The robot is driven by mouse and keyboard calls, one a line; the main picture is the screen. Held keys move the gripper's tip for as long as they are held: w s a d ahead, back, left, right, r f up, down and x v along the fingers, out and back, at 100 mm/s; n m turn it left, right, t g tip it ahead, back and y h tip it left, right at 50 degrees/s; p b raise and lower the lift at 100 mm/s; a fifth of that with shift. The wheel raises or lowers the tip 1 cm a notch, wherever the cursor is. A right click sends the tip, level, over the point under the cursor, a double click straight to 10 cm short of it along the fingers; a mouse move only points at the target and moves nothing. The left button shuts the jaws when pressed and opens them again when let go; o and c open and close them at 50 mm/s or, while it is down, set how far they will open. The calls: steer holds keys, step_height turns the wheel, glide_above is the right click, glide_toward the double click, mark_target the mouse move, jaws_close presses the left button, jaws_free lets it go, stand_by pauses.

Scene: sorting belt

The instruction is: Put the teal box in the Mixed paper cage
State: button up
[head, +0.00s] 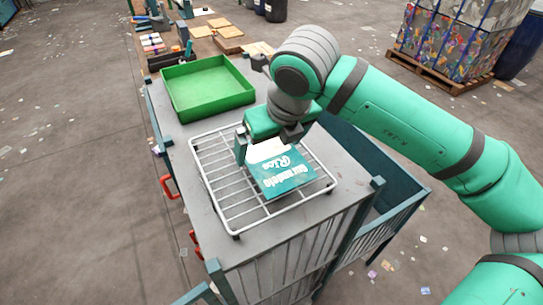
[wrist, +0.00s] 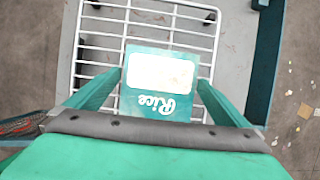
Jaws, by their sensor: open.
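A teal box (head: 285,183) with a white panel and the word "Rice" sits on a white wire rack (head: 215,190) on the grey table top. It also shows in the wrist view (wrist: 160,103), between my fingers. My gripper (head: 268,147) is open, with one finger on either side of the box. I cannot tell whether a finger touches it. The gripper hides part of the box's far end in the head view. A teal-framed cage (head: 408,203) stands against the right side of the table. No label reading Mixed paper is legible.
An empty-looking green tray (head: 208,88) stands behind the rack. Beyond it, a belt area (head: 215,40) holds several flat cardboard pieces. A wrapped bale on a pallet (head: 440,70) stands at the back right. The floor at left is open, with scattered scraps.

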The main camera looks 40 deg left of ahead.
steer(key=c, duration=0.8)
